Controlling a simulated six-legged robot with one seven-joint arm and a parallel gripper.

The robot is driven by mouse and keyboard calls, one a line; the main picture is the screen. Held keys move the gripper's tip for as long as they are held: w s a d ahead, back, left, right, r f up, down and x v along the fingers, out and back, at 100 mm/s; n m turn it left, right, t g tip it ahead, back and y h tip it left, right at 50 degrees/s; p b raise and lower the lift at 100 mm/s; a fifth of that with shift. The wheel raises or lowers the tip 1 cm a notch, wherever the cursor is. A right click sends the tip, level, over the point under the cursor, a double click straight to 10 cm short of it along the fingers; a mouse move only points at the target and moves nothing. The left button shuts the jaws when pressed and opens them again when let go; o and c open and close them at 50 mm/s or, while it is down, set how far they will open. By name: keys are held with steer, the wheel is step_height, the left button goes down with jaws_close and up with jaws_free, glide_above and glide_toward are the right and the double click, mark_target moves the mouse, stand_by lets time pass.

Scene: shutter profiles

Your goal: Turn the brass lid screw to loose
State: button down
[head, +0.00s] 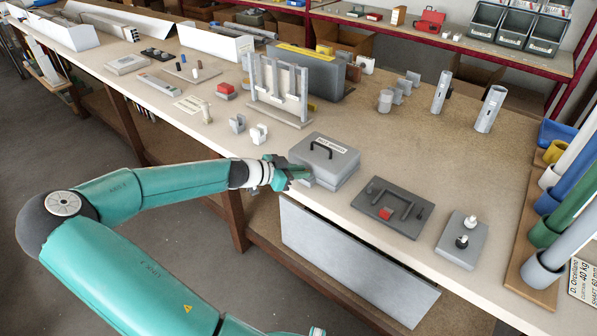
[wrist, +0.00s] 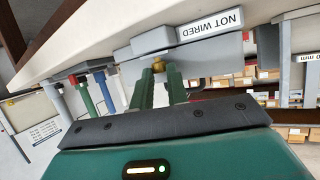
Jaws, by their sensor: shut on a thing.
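A grey box (head: 335,158) with a black handle and a white label on its lid sits at the front edge of the bench. In the wrist view its label (wrist: 211,22) reads "NOT WIRED". The brass lid screw (wrist: 158,66) shows as a small gold knob against the box's side. My gripper (head: 300,171) is at the left end of the box. In the wrist view my gripper (wrist: 160,73) has its two green fingertips on either side of the brass screw, shut on it. The head view hides the screw behind my gripper. The screw's turn angle cannot be told.
A dark plate with a red block (head: 386,213) and a grey box with a white and a black knob (head: 462,242) stand to the right. A grey panel (head: 350,262) hangs below the bench edge. Small grey and white blocks (head: 258,133) lie behind my wrist.

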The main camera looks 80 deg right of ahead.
steer(key=n+t+h, duration=0.1)
steer(key=s+n+t+h, duration=0.1)
steer(key=n+t, duration=0.1)
steer(key=n+t+h, duration=0.1)
steer(key=n+t, duration=0.1)
steer(key=shift+s+a, duration=0.15)
steer(key=shift+a, duration=0.2)
steer(key=n+t, duration=0.2)
steer(key=s+n+t+h, duration=0.1)
steer(key=n+t, duration=0.1)
steer(key=t, duration=0.1)
steer(key=shift+n+t, duration=0.7)
steer(key=shift+n, duration=0.1)
steer(key=c, duration=1.6)
jaws_free()
steer(key=shift+c, duration=0.2)
steer(key=shift+t, duration=0.3)
